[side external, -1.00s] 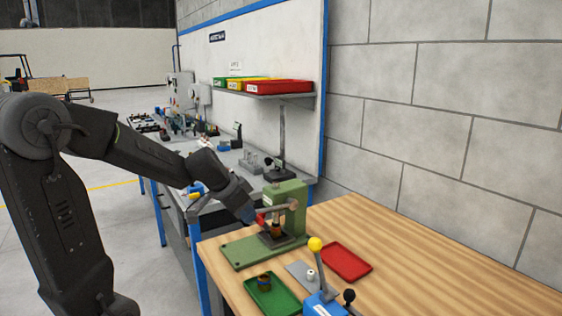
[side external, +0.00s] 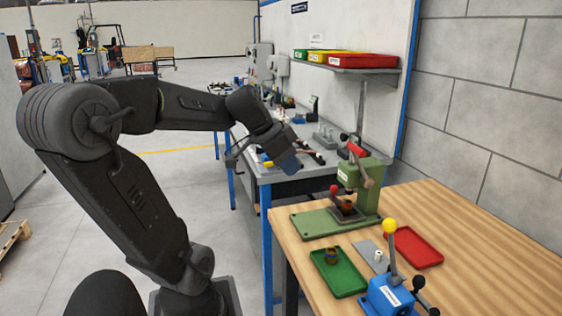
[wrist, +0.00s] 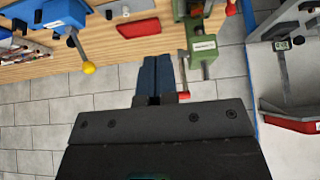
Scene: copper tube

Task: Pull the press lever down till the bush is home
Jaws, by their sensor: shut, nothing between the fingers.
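The green press (side external: 371,190) stands on a wooden bench. Its lever (side external: 365,172) has a red grip (side external: 357,150), which points up towards the back. The lever's red end also shows in the wrist view (wrist: 183,95), just right of my fingertips. A copper-brown bush (side external: 346,207) sits on the dark plate under the press head; how deep it is seated I cannot tell. A red knob (side external: 334,188) is close beside it. My gripper (side external: 289,166) is shut and empty, raised left of the press and apart from the lever. Its blue fingers show together in the wrist view (wrist: 161,75).
A green tray (side external: 350,284) holds a brown ring-like part. A red tray (side external: 415,248) lies to the right. A blue tool (side external: 388,298) with a yellow-knobbed lever (side external: 390,226) stands in front.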

